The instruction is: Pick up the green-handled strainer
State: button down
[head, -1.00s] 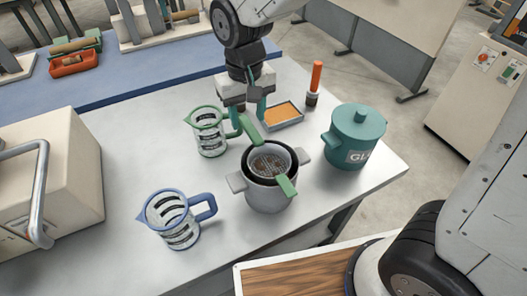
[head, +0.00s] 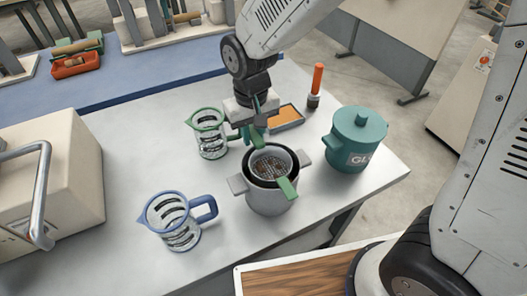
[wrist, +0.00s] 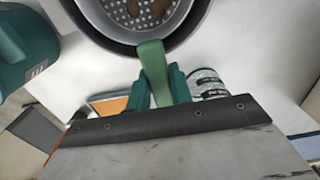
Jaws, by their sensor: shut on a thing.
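The green-handled strainer (head: 271,166) sits in the mouth of a grey two-handled pot (head: 270,199) on the table. It has a dark rim and a perforated bottom with brown pieces in it. One green handle (head: 287,188) points to the front right and the other points back toward my gripper (head: 254,138). In the wrist view, my gripper (wrist: 160,88) has its green fingers shut on the near green handle (wrist: 152,62). The strainer bowl (wrist: 140,12) shows at the top of that view, inside the pot's rim.
A green-rimmed glass jug (head: 209,135) stands just left of my gripper, and a blue-rimmed jug (head: 178,220) stands front left. A teal lidded pot (head: 356,138) stands to the right.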

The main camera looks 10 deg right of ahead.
jog(key=shift+r, duration=0.1)
jog(key=shift+r, duration=0.5)
notch_tip(320, 180, up, 3)
jog(key=shift+f, duration=0.2)
jog(key=s+a+r, duration=0.1)
jog(key=s+a, duration=0.3)
jog(key=s, duration=1.1)
jog(key=shift+s, duration=0.3)
